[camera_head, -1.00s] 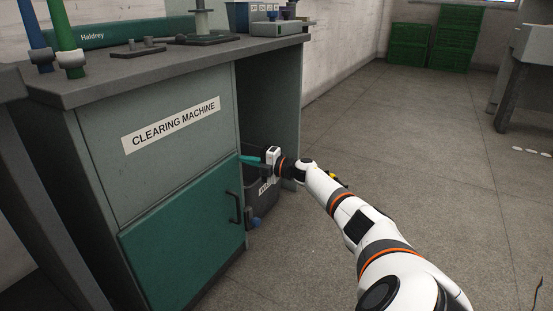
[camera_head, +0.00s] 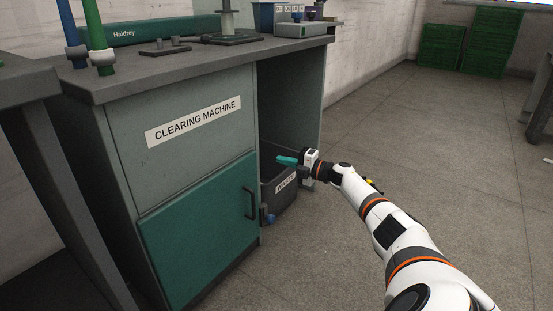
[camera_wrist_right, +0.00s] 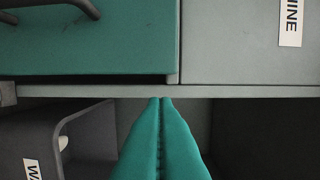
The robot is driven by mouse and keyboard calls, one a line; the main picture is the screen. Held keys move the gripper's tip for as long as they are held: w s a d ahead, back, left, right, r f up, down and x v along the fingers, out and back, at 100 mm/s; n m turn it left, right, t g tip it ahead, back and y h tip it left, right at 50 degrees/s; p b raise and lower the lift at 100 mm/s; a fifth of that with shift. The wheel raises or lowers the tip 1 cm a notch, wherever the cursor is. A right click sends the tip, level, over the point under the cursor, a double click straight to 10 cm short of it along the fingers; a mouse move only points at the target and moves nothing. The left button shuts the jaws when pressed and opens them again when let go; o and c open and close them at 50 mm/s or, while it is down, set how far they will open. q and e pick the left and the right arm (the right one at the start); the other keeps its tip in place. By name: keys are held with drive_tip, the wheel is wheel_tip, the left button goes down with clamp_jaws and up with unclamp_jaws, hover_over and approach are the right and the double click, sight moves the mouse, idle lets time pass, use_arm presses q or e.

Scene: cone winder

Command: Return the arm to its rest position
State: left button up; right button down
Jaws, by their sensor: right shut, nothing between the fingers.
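My right arm reaches in from the lower right of the head view. Its gripper (camera_head: 285,160) is beside the open bay of the clearing machine (camera_head: 200,85), above the dark waste bin (camera_head: 283,200). In the right wrist view the two teal fingers (camera_wrist_right: 161,100) meet at their tips, shut with nothing between them. The machine's cabinet edge lies ahead of the fingertips there. My left gripper is not in view.
The cabinet's teal door (camera_head: 200,230) with a dark handle (camera_head: 250,203) is closed, left of my gripper. A worktop (camera_head: 200,68) with several items lies above. Green crates (camera_head: 465,45) stand at the back wall.

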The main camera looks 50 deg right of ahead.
drive_tip(key=s+d, duration=0.4)
drive_tip(key=d, duration=0.1)
drive_tip(key=shift+b, duration=0.35)
